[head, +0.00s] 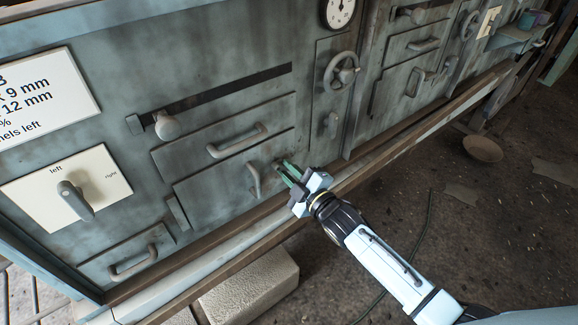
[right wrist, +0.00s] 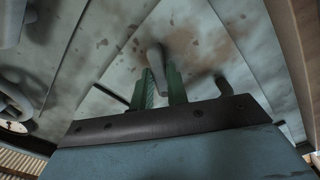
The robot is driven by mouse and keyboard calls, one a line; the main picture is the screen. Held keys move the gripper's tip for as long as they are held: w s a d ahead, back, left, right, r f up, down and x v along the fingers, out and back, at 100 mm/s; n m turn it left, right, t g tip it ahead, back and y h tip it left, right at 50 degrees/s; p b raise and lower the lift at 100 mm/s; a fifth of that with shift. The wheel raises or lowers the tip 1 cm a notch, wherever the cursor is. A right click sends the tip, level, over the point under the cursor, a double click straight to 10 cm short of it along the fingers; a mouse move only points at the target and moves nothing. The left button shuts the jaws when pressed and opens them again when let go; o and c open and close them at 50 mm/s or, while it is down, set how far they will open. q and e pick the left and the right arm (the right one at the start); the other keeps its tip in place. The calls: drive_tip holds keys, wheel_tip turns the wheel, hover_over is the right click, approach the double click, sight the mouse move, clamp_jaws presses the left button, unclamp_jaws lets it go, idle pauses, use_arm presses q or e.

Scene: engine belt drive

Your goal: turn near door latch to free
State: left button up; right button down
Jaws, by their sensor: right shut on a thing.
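The near door (head: 215,180) is a grey-green metal panel low on the cabinet front, with a bent grey handle (head: 254,180) on it. My right gripper (head: 289,171) is at the right end of this door, its green fingers pointing at the cabinet. In the right wrist view, the near door latch (right wrist: 156,58), a small grey lever, stands between the two green fingers of the gripper (right wrist: 161,82), which is shut on it. In the head view the fingers largely hide the latch. My left gripper is not in view.
A knob in a long slot (head: 167,125), a handwheel (head: 341,72) and a left/right selector lever (head: 75,200) stick out from the cabinet. A ledge (head: 190,275) runs below it. A pale block (head: 250,288) and a bowl (head: 482,149) lie on the floor.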

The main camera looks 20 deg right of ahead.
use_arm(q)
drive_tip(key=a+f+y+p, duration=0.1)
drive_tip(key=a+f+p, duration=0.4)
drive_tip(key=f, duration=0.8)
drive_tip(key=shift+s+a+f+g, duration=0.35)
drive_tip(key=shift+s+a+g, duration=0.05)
use_arm(e)
drive_tip(key=shift+m, duration=5.6)
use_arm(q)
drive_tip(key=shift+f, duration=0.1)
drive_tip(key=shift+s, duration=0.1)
use_arm(e)
drive_tip(key=c, duration=1.4)
unclamp_jaws()
